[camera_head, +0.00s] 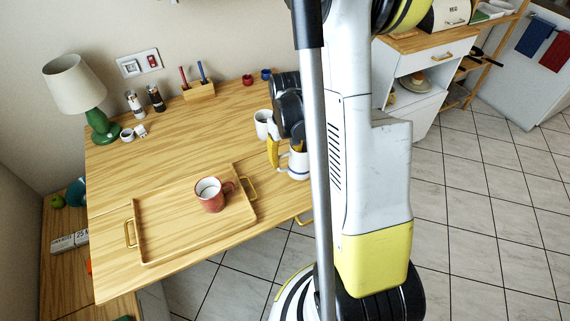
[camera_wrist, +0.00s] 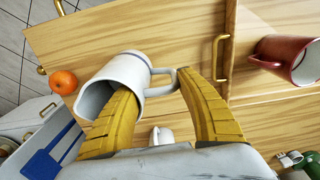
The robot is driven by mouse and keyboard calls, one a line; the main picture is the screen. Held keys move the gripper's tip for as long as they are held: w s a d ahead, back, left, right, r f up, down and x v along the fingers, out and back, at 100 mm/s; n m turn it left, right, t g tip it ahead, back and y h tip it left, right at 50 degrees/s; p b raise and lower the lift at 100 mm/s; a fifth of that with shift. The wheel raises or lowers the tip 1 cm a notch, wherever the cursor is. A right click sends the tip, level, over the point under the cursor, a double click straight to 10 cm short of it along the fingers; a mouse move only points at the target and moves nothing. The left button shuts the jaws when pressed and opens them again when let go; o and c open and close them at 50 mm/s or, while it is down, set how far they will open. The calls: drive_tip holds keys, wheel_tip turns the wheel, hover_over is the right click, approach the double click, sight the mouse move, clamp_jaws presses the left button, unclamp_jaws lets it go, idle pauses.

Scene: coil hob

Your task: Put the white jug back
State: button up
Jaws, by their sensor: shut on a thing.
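The white jug, with a blue band, is at my gripper (camera_head: 285,152) near the table's right edge in the head view (camera_head: 299,165). In the wrist view, the jug (camera_wrist: 128,70) lies between and beside the yellow fingers of my gripper (camera_wrist: 156,82), its mouth facing the camera. One finger overlaps the mouth and the other is at the handle (camera_wrist: 163,71). The gripper is shut on the jug; the exact contact is partly hidden. I cannot tell whether the jug's base touches the table.
A wooden tray (camera_head: 155,247) holds a red mug (camera_head: 212,198). A white cup (camera_head: 263,125) stands behind the jug. A lamp (camera_head: 101,125), shakers (camera_head: 135,104) and a wooden holder (camera_head: 199,90) stand farther back. The table's left middle is clear.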

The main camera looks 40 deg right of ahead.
wheel_tip(320, 180, down, 2)
drive_tip(key=shift+f+b, duration=0.2)
drive_tip(key=shift+b, duration=0.15)
drive_tip(key=shift+r, duration=0.15)
drive_tip(key=o, duration=1.4)
drive_tip(key=shift+c, duration=0.2)
